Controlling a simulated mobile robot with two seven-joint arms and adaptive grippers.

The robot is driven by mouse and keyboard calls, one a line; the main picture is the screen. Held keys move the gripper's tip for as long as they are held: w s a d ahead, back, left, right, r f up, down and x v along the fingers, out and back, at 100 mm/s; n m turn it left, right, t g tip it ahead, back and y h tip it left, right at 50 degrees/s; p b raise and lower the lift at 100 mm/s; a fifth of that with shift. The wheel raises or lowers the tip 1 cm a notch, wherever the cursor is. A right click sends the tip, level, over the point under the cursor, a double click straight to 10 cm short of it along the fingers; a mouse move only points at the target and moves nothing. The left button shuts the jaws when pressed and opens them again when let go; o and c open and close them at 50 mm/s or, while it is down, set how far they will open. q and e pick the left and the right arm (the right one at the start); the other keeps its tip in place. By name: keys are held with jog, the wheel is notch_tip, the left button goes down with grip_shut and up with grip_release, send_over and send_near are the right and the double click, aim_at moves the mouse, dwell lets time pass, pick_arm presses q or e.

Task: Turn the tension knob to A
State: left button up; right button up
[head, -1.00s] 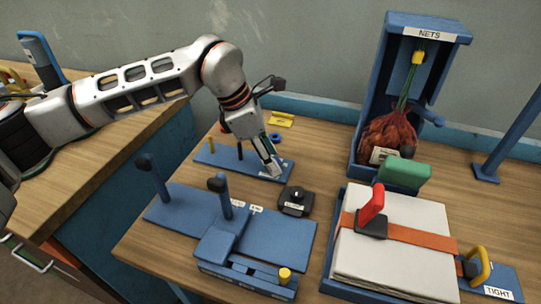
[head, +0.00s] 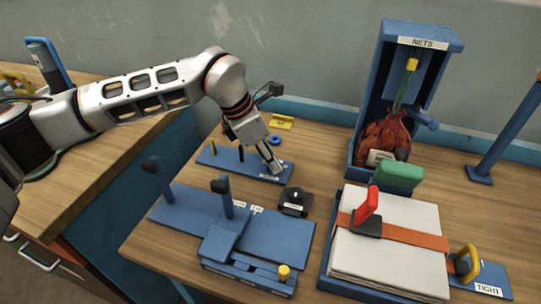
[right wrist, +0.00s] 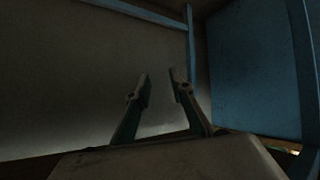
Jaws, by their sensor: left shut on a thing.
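A black box with a round knob on top and a small white mark (head: 295,201) sits on the wooden table, right of centre in the head view. Its letters are too small to read. My left gripper (head: 272,166) is at the right end of a blue plate with upright pegs (head: 227,162), behind and left of the black box and apart from it. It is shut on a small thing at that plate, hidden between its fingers. My right gripper (right wrist: 162,80) is open and empty in the right wrist view, facing a plain grey surface.
A blue slide fixture (head: 270,236) with tall dark-knobbed levers stands in front. Right are a strapped stack of sacks (head: 390,262) and a blue NETS stand (head: 440,37) holding a red net bag (head: 385,137). A yellow bracket (head: 281,122) lies behind.

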pick_arm(q)
jog(key=n+p, duration=0.1)
jog(key=n+t+p, duration=0.1)
jog(key=n, duration=0.1)
jog(key=shift+s+r+y, duration=0.1)
jog(key=shift+r+y, duration=0.1)
jog(key=shift+y, duration=0.1)
jog(key=shift+d+f+n+t+p, duration=0.1)
jog(key=shift+n+t+p, duration=0.25)
jog(key=shift+n, duration=0.45)
jog(key=shift+f+n+y, duration=0.1)
jog(key=shift+n+y, duration=0.3)
jog(key=shift+n, duration=0.4)
pick_arm(e)
jog(key=shift+s+a+r+g, duration=0.3)
jog(key=shift+s+a+r, duration=0.15)
jog(key=shift+s+r, duration=0.25)
pick_arm(q)
jog(key=shift+t, duration=0.25)
pick_arm(e)
jog(key=shift+w+r, duration=0.25)
jog(key=shift+r, duration=0.1)
pick_arm(q)
jog(key=o, duration=1.1)
jog(key=v, duration=1.2)
pick_arm(e)
jog(key=shift+s+f, duration=0.1)
jog(key=shift+f, duration=0.05)
